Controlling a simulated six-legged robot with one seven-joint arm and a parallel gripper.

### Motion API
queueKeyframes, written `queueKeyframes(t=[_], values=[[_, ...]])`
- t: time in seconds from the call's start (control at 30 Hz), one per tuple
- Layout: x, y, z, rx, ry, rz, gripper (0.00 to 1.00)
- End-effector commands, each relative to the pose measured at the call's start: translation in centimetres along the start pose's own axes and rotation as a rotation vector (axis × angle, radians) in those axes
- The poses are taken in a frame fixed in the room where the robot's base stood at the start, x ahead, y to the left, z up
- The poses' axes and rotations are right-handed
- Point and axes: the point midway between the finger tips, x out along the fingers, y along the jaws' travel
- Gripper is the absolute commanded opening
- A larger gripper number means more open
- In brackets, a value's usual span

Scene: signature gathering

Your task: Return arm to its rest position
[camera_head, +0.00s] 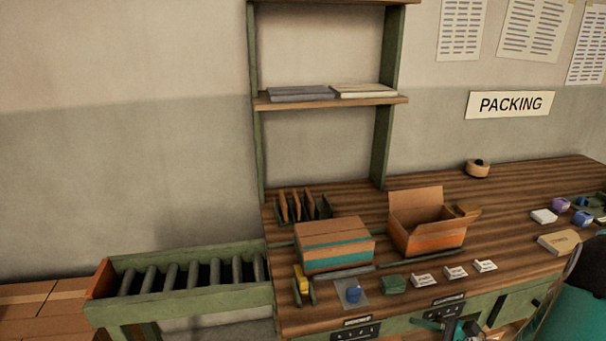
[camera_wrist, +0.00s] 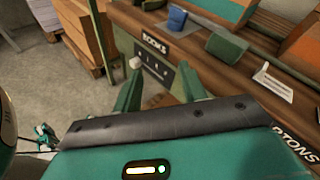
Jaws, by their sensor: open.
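My gripper (camera_wrist: 160,90) shows in the wrist view with its two green fingers spread apart and nothing between them. Behind the fingers is the front of the packing bench (camera_wrist: 205,72), with a dark panel labelled "BOOKS" (camera_wrist: 153,66). In the head view my gripper (camera_head: 449,327) is small and low, in front of the bench's front edge. The bench top (camera_head: 345,206) carries a closed carton with a teal band (camera_head: 335,244) and an open carton with an orange band (camera_head: 428,236). My gripper appears apart from all of these.
A blue item (camera_head: 353,294), a green block (camera_head: 393,284) and several white cards (camera_head: 424,280) lie along the bench's front edge. A roller conveyor (camera_head: 185,276) stands at left. Stacked boxes (camera_wrist: 68,25) show in the wrist view, with open floor (camera_wrist: 35,85) before them.

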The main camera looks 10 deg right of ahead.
Motion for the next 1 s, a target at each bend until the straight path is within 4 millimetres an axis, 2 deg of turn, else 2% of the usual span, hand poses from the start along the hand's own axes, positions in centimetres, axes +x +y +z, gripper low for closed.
queueKeyframes(t=[0.03, 0.1, 0.23, 0.4, 0.7, 1.0], values=[[1.1, 0.6, 2.1, -0.072, 0.017, 0.087, 0.42], [2.3, 1.7, 4.3, -0.161, 0.042, 0.200, 0.42], [3.9, 3.9, 8.0, -0.339, 0.092, 0.397, 0.42], [4.8, 6.7, 12.1, -0.592, 0.164, 0.626, 0.42], [4.3, 10.2, 18.1, -1.096, 0.302, 0.932, 0.42], [2.6, 11.5, 23.8, -1.652, 0.449, 1.076, 0.42]])
